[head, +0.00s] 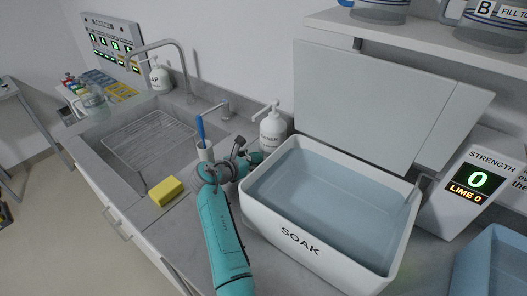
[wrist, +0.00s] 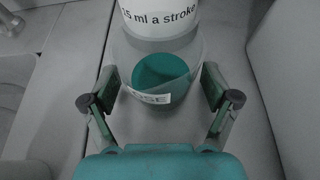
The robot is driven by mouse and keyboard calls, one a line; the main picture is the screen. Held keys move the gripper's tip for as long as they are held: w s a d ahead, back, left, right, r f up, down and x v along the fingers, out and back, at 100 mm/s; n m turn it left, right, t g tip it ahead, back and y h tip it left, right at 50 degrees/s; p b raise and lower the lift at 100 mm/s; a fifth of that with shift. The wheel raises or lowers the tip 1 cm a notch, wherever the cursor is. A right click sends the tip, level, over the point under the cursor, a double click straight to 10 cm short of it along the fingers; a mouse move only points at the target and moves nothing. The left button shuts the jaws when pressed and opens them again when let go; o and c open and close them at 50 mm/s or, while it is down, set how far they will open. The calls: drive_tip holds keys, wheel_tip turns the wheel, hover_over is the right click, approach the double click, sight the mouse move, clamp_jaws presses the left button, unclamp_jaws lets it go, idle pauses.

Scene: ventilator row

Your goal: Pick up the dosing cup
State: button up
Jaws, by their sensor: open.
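The dosing cup (wrist: 160,85) is a clear, see-through cup in the middle of the wrist view, with a white label reading "OSE" in part and a teal round patch showing within it. My gripper (wrist: 161,97) is open, with one finger on each side of the cup and a visible gap at each side. In the head view my gripper (head: 241,153) is low over the counter beside the white pump bottle (head: 272,132). I cannot make out the cup there; my gripper and arm may hide it.
The pump bottle, marked "15 ml a stroke" (wrist: 160,14), stands right behind the cup. The white SOAK tub (head: 300,238) of water is close on the right. A blue-handled brush (head: 200,130), a yellow sponge (head: 166,190) and the sink (head: 120,175) lie left.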

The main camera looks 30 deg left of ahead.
drive_tip(key=shift+w, duration=0.1)
drive_tip(key=c, duration=1.4)
drive_tip(key=shift+c, duration=0.2)
drive_tip(key=shift+r, duration=0.25)
